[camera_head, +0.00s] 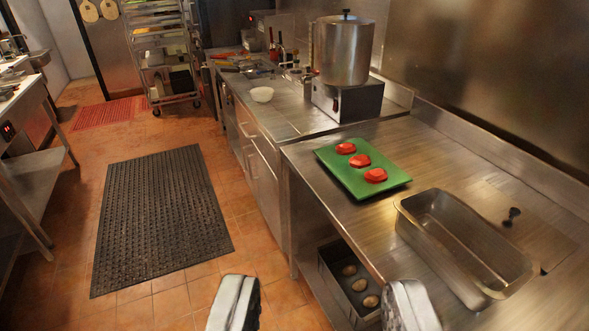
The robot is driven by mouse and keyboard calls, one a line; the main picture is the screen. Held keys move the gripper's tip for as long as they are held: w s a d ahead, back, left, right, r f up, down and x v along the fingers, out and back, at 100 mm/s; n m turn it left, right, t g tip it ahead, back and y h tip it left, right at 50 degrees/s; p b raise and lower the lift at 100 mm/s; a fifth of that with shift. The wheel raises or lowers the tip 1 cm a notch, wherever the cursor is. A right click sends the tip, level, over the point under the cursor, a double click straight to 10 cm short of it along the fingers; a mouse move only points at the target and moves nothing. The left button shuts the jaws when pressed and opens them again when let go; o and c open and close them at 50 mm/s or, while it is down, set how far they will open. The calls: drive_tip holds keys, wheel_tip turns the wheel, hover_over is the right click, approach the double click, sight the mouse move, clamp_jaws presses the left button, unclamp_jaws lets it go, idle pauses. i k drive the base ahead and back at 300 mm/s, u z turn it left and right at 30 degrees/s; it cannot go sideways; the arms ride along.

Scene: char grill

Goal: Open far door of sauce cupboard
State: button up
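A stainless steel cupboard (262,186) stands under the counter in the middle of the view. Its front faces left, towards the aisle, and is seen at a steep angle. It shows upright door panels with thin bar handles, and the doors look shut. I cannot tell for certain which cupboard is the sauce cupboard. My gripper (322,304) shows at the bottom edge, its two pale fingertips wide apart with nothing between them. It is open and well short of the cupboard doors.
A green tray (390,183) with red patties and a steel pan (470,245) sit on the near counter. A dark bin (335,270) is on the shelf below. A black mat (160,215) lies on the floor. A rack (165,60) stands beyond. The aisle is clear.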

sight(271, 189)
drive_tip(key=u, duration=0.15)
drive_tip(key=i, duration=1.4)
drive_tip(key=u, duration=0.4)
drive_tip(key=i, duration=1.3)
drive_tip(key=u, duration=0.35)
drive_tip(key=i, duration=0.9)
drive_tip(key=u, duration=0.15)
